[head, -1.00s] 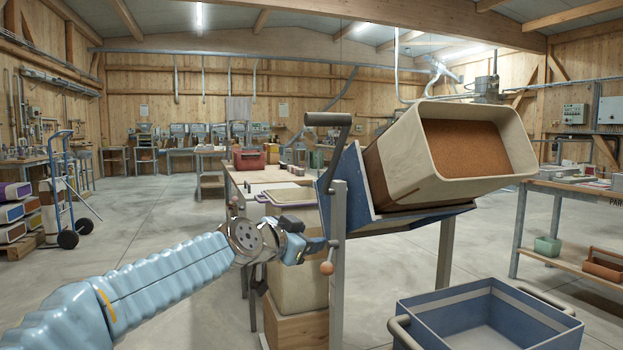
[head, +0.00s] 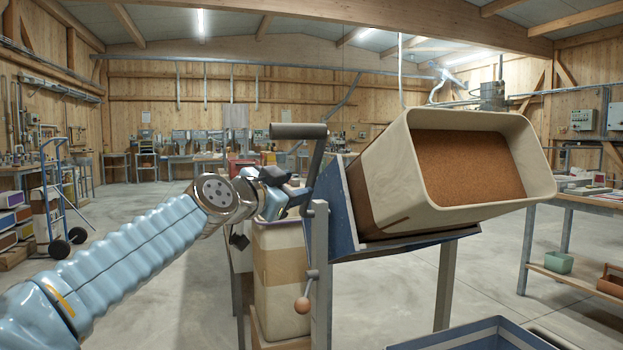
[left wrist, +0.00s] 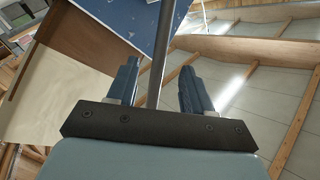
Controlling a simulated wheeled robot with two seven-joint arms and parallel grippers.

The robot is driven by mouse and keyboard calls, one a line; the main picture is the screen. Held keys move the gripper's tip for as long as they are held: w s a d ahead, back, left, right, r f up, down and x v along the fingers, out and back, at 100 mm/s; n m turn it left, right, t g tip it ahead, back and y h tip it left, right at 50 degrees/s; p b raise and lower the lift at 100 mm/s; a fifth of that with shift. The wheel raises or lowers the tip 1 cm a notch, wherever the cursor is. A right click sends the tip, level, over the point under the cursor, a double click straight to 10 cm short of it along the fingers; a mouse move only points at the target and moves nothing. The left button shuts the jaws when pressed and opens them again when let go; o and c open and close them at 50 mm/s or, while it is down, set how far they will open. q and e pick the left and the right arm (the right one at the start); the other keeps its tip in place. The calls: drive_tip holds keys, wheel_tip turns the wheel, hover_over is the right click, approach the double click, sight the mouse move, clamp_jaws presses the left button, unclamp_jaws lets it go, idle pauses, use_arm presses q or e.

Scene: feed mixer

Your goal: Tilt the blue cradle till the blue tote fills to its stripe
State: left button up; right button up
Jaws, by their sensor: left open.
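The blue cradle (head: 340,215) stands on grey posts and holds a tilted cream tub (head: 377,190). Brown granular feed (head: 465,168) shows inside the tub's mouth, with none seen pouring. A dark lever with a grey crossbar grip (head: 298,131) rises at the cradle's left side. My left gripper (head: 300,196) is open beside the lever. In the left wrist view, a dark rod (left wrist: 160,50) shows between its spread fingers (left wrist: 160,68); contact cannot be told. The blue tote (head: 480,332) sits below the tub, mostly cut off by the bottom edge; its fill is hidden. My right gripper is out of view.
A wooden ball knob (head: 302,305) hangs on the near post (head: 320,270). A cream bin (head: 281,265) stands behind it. A bench (head: 590,203) is at the right. A blue hand truck (head: 58,195) stands far left, with open floor between.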

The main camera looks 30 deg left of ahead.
sight(308, 183)
use_arm(q)
drive_tip(key=w+p, duration=0.2)
drive_tip(key=w, duration=0.6)
drive_tip(key=shift+r, duration=0.1)
drive_tip(key=shift+w+p, duration=0.3)
drive_tip(key=shift+w, duration=0.2)
clamp_jaws()
idle(0.7)
